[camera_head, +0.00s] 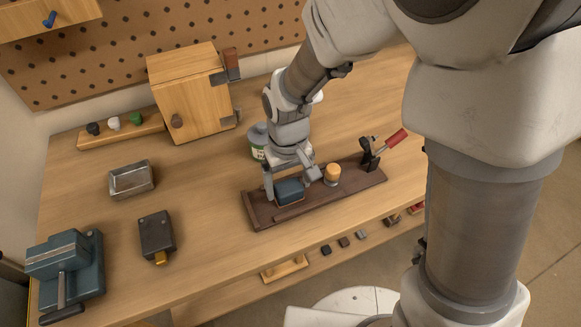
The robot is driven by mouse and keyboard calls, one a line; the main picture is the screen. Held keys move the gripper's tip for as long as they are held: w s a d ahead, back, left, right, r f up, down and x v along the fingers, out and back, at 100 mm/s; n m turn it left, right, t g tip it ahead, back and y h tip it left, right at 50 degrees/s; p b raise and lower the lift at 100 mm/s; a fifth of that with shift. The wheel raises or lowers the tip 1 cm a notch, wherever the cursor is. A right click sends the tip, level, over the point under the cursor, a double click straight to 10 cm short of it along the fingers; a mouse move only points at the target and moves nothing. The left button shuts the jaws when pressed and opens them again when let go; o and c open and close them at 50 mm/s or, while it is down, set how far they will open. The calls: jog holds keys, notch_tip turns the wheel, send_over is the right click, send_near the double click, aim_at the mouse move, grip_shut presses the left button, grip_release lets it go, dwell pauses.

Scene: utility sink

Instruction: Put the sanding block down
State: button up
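The sanding block looks to be the dark blue block (289,191), low over the left part of a dark brown wooden board (262,214). My gripper (290,182) points down at it, with one finger on each side, and appears shut on it. The contact at the fingertips is small and partly hidden. I cannot tell whether the block's underside touches the board.
On the board, an orange-topped round piece (332,174) stands just right of my gripper, and a red-handled clamp (375,150) is at the right end. A green-labelled can (258,142) stands behind. A metal tray (131,180), dark box (156,235) and blue vise (66,266) are left.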

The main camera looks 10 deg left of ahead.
aim_at(289, 186)
jog(key=shift+o, duration=0.3)
jog(key=shift+r, duration=0.6)
notch_tip(289, 186, up, 11)
jog(key=p, duration=0.2)
jog(key=s+d+r+m+t, duration=0.2)
jog(key=s+d+r+m, duration=0.1)
jog(key=d, duration=0.7)
jog(key=s+d+r+m+t, duration=0.3)
jog(key=s+d+r, duration=0.2)
jog(key=d+r, duration=0.3)
jog(key=shift+d+t, duration=0.3)
jog(key=shift+d, duration=0.75)
jog(key=shift+s+r, duration=0.1)
jog(key=shift+r, duration=0.05)
